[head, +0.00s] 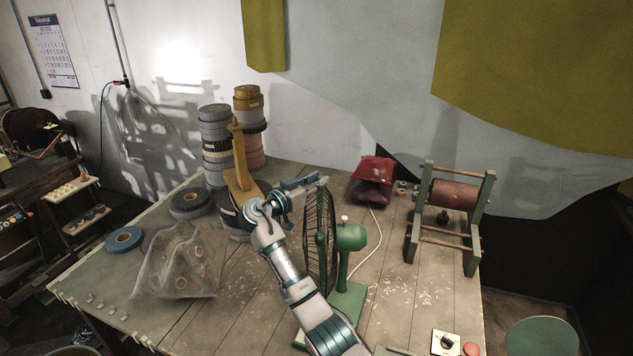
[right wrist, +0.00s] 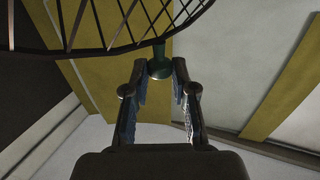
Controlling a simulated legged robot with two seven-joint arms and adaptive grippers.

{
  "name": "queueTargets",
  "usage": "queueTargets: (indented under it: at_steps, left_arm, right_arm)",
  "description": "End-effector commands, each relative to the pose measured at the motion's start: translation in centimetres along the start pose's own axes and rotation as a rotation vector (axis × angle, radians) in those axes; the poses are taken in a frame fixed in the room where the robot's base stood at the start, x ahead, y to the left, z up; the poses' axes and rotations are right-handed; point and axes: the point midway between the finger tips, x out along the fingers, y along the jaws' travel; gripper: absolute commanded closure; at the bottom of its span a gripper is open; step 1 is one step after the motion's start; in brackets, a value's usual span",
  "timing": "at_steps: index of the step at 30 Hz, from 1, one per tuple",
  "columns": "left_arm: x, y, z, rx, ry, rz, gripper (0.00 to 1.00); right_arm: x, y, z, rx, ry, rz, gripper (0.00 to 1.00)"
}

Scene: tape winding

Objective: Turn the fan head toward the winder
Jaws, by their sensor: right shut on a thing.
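The green desk fan (head: 350,238) stands on the workbench with its dark wire cage (head: 319,245) facing left in the head view. The winder (head: 453,195), a wooden frame with a reddish roller, stands right of it. My right gripper (head: 312,183) is at the upper part of the fan cage. In the right wrist view the cage (right wrist: 115,28) curves across the top. A green part (right wrist: 160,65) of the fan shows between the fingertips of my gripper (right wrist: 160,78), which is shut on the fan; the exact contact is hard to see. My left gripper is not in view.
Tape stacks (head: 216,140) and a yellow upright (head: 238,155) stand behind my right gripper. A clear bag (head: 180,262) lies left and a red bag (head: 372,178) behind the fan. A white cable (head: 377,235) runs beside the fan. The bench between fan and winder is mostly clear.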

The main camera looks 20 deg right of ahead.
Motion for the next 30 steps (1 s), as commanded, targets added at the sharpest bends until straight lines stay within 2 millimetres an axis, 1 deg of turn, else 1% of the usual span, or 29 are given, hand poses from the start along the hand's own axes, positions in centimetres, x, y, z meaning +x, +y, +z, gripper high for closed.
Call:
queueTargets:
  at_steps: [1, 5, 6, 8, 17, 20, 23, 30]
  left_arm:
    - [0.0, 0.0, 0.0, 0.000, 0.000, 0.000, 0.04]
    - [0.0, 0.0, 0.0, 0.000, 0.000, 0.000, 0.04]
    - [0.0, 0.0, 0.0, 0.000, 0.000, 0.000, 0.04]
    - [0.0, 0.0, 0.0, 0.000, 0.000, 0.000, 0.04]
    - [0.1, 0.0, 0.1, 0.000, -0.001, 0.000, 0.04]
    - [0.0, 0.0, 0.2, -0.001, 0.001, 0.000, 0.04]
    - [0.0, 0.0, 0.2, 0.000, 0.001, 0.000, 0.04]
    - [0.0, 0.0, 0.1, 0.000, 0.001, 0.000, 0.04]
  right_arm:
    - [0.0, -0.1, 0.3, -0.005, -0.003, -0.001, 1.00]
    - [0.0, -0.1, 0.3, -0.005, -0.003, -0.002, 1.00]
    - [0.0, -0.1, 0.3, -0.005, -0.003, -0.002, 0.67]
    - [0.0, -0.1, 0.2, -0.004, -0.002, -0.002, 0.52]
    - [-0.1, 0.1, 0.0, -0.001, 0.001, -0.001, 0.50]
    - [-0.7, 0.0, 0.0, 0.000, 0.001, -0.002, 0.50]
    - [-2.3, -0.1, 0.0, 0.000, 0.001, -0.004, 0.50]
    - [-7.7, -0.2, 0.1, -0.002, 0.000, -0.005, 0.50]
